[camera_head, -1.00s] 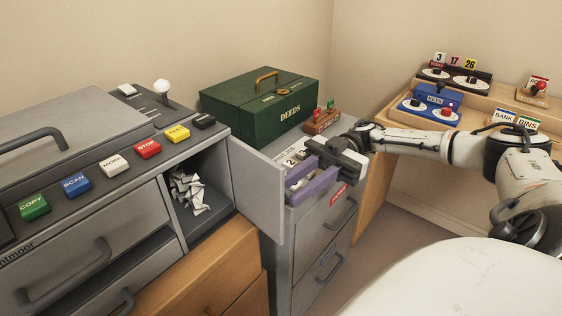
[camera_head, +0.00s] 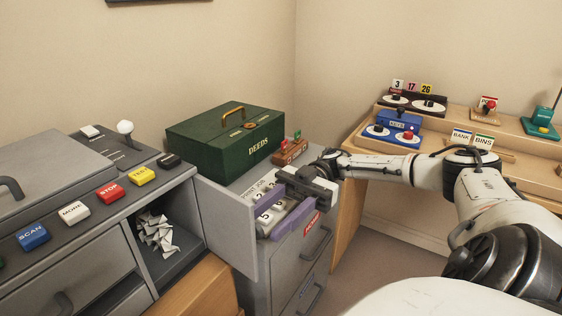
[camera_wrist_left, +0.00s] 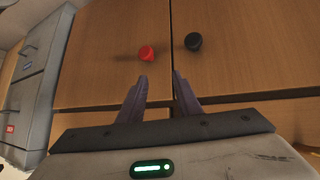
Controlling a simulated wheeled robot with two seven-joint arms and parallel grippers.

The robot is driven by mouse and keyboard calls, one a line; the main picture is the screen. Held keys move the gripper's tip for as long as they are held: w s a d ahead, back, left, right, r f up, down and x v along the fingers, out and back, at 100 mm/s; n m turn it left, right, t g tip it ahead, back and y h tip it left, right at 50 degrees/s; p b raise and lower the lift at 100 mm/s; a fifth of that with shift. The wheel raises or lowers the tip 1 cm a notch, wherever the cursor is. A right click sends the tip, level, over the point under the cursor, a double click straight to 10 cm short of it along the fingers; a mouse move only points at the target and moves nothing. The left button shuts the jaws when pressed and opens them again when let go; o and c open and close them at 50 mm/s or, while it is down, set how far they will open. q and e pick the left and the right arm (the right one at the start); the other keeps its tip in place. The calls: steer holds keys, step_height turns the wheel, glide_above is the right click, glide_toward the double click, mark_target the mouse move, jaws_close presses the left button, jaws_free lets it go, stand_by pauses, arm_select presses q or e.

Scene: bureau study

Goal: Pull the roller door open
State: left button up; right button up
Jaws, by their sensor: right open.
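The roller door is probably the grey side panel (camera_head: 226,222) of the grey copier; it stands swung out to the right in the head view. Behind it the copier's open compartment holds crumpled white paper (camera_head: 156,233). My right gripper (camera_head: 267,233) is open over the front of the grey cabinet top, just right of the panel. White numbered pieces show between its purple fingers, and I see no grip on the panel. My left gripper (camera_wrist_left: 160,76) is open and empty in the left wrist view, before wooden drawer fronts (camera_wrist_left: 240,45). The head view does not show it.
A green deeds box (camera_head: 225,143) stands on the grey cabinet (camera_head: 291,262) behind my right gripper. A wooden desk (camera_head: 520,150) with several small devices is at the right. A red knob (camera_wrist_left: 147,53) and a black knob (camera_wrist_left: 193,41) are near my left fingers.

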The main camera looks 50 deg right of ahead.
arm_select(q)
steer(key=shift+h, duration=0.5)
steer(key=f+b, duration=0.1)
steer(key=b, duration=0.1)
steer(key=w+d+f+b, duration=0.1)
steer(key=b, duration=0.2)
steer(key=d+f+b, duration=0.1)
steer(key=f+b, duration=0.1)
steer(key=b, duration=0.1)
steer(key=shift+w+d, duration=0.2)
steer(key=shift+d, duration=0.05)
arm_select(e)
steer(key=d, duration=0.9)
steer(key=shift+d, duration=0.25)
